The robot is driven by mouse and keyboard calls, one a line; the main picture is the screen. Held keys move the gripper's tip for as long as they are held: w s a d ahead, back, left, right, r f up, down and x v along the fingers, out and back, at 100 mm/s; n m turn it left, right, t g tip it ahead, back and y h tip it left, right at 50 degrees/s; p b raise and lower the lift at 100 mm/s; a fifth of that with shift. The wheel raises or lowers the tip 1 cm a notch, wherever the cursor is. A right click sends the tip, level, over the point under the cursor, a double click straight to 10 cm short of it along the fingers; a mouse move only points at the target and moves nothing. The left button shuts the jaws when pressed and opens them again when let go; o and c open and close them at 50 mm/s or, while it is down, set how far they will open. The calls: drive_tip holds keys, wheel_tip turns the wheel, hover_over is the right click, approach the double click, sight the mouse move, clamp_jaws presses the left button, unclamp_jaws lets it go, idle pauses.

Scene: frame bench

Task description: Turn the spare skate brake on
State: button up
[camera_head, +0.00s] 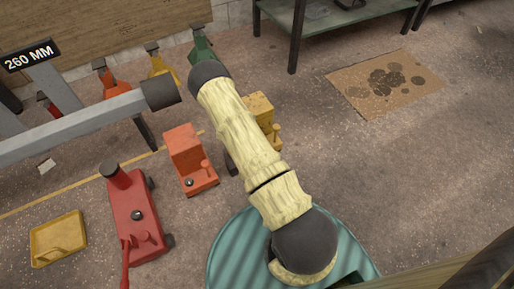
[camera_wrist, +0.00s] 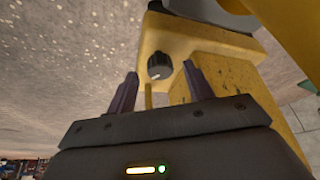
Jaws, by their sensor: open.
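A yellow unit (camera_wrist: 205,60) with a black round knob (camera_wrist: 160,66) fills the upper middle of the wrist view. The knob has a pale mark on its face. My gripper (camera_wrist: 159,76) is open, its two dark fingers either side of the knob in the picture; I cannot tell whether they touch it. A thin yellow rod (camera_wrist: 148,98) shows between the fingers. In the head view a yellow unit (camera_head: 260,104) is partly hidden behind my arm, and an orange-red unit (camera_head: 184,150) with a knob and small lever stands to its left. No label shows which is the spare skate brake.
A red trolley jack (camera_head: 132,205) and a yellow tray (camera_head: 58,238) lie on the floor at left. A grey beam (camera_head: 80,130) crosses the left side. A green bench (camera_head: 340,15) stands at the back. The floor at right, by stained cardboard (camera_head: 350,85), is clear.

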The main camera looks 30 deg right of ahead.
drive_tip(key=shift+w+d+f, duration=0.15)
drive_tip(key=shift+d+f, duration=0.1)
drive_tip(key=shift+f, duration=0.4)
drive_tip(key=c, duration=1)
drive_tip(key=shift+r+n+p, duration=0.15)
drive_tip(key=shift+n+p, duration=0.25)
drive_tip(key=shift+n+t+p, duration=0.3)
drive_tip(key=shift+n+p, duration=0.2)
drive_tip(key=shift+p, duration=0.15)
drive_tip(key=shift+s+d+r+n+t+y+p, duration=0.15)
drive_tip(key=shift+n+y+p, duration=0.1)
drive_tip(key=shift+n+p, duration=0.3)
drive_tip(key=shift+s+a+f+n+t+y+p, duration=0.15)
drive_tip(key=shift+n+y+p, duration=0.1)
drive_tip(key=shift+n+p, duration=0.3)
drive_tip(key=shift+d+n+t+y+p, duration=0.15)
drive_tip(key=shift+n+y+p, duration=0.1)
drive_tip(key=shift+n+p, duration=0.55)
drive_tip(key=shift+d+n+t+y+p, duration=0.2)
drive_tip(key=shift+n+p, duration=0.3)
drive_tip(key=shift+n, duration=0.5)
drive_tip(key=shift+a, duration=0.15)
